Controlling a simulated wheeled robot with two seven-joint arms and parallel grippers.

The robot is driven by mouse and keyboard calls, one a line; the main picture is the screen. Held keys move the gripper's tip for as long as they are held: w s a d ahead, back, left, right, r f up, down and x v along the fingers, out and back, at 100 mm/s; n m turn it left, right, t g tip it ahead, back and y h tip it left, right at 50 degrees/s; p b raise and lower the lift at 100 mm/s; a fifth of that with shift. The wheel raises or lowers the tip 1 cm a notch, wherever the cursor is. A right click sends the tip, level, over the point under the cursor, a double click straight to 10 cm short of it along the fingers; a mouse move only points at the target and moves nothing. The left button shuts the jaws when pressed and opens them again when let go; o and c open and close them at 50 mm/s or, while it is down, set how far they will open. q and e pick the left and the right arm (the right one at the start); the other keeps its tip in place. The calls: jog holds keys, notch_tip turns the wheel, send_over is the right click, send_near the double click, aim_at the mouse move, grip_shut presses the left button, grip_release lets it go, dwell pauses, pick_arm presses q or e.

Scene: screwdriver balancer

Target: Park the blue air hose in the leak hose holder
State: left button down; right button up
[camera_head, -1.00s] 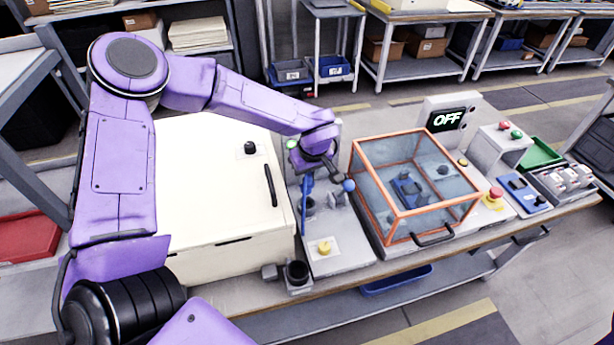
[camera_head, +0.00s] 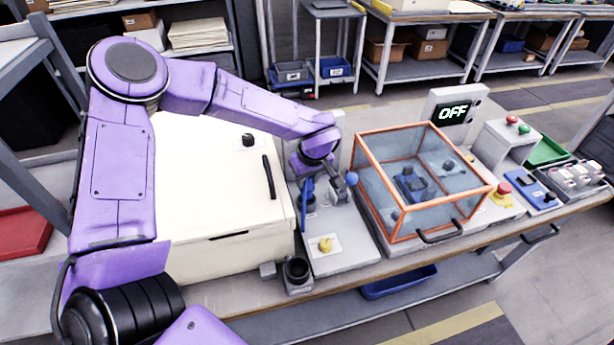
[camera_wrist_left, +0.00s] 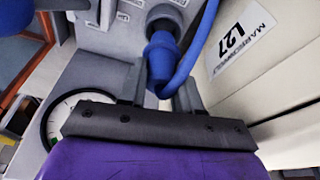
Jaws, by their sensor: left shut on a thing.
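My left gripper (camera_head: 326,180) is over the grey fixture (camera_head: 345,252) between the cream cabinet and the clear box. In the left wrist view its fingers (camera_wrist_left: 162,92) are shut on the blue air hose (camera_wrist_left: 160,58) at its connector. The connector's far end is at a grey round socket (camera_wrist_left: 166,18); I cannot tell whether it is seated or only in front of it. The hose loops to the right of the connector. In the head view the blue hose (camera_head: 304,200) hangs beside the gripper. A black cup-like holder (camera_head: 297,270) stands at the bench's front edge. My right gripper is out of view.
The cream cabinet (camera_head: 215,205) stands close left of the gripper. The orange-framed clear box (camera_head: 410,185) stands close right. A blue ball knob (camera_head: 351,179) is beside the fingers, and a yellow knob (camera_head: 325,245) is in front. A display (camera_head: 452,113) reads OFF.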

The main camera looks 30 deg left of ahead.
aim_at(307, 188)
pick_arm(q)
jog(key=shift+f, duration=0.2)
dwell(0.6)
jog(key=shift+f+b, duration=0.35)
jog(key=shift+f, duration=1.4)
jog(key=shift+f, duration=0.1)
jog(key=c, duration=0.7)
grip_release()
jog(key=b+v, duration=0.1)
jog(key=v, duration=0.9)
jog(key=shift+r, duration=0.3)
